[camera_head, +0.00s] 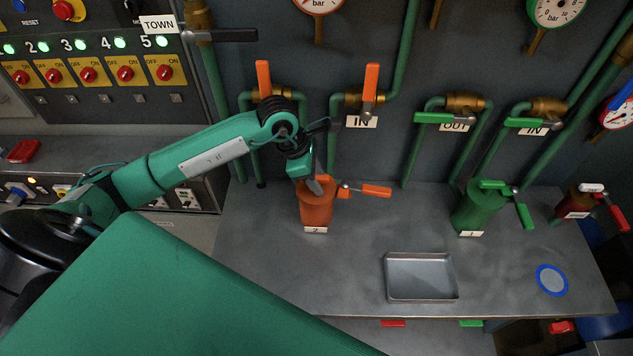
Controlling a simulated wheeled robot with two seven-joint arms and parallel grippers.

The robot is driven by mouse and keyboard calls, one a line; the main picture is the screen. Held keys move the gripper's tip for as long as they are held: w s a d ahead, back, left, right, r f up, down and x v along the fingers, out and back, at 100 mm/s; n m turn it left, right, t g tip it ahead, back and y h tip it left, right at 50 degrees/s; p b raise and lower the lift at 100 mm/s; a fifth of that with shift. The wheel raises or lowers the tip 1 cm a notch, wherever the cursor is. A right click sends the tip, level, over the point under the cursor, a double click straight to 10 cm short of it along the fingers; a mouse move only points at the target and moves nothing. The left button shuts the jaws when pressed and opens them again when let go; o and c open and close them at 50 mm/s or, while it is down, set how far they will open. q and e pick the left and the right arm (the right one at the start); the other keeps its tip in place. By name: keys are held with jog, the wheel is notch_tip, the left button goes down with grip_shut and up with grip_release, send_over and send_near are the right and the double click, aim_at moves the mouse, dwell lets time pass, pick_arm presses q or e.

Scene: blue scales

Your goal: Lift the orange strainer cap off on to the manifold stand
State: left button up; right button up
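The orange strainer (316,210), labelled 2, stands upright on the left of the grey manifold stand (265,260). My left gripper (319,182) reaches down to the strainer's top from above and from the left. Its grey fingers are at the cap area, which they and the wrist partly cover. I cannot tell whether the fingers are closed on the cap or only beside it. The cap cannot be made out separately from the body. An orange-handled lever (376,190) sticks out to the right of the strainer. My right gripper is not in view.
A shallow metal tray (421,298) lies on the stand's front middle. A green strainer (474,208), labelled 1, stands to the right, with a blue-rimmed disc (552,280) nearer the front. Pipes and upright orange valve handles (371,88) rise behind. The stand between strainer and tray is clear.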

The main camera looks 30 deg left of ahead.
pick_arm(q)
jog(key=shift+f, duration=0.15)
grip_shut()
jog(key=shift+w+r, duration=0.1)
jog(key=shift+r, duration=0.1)
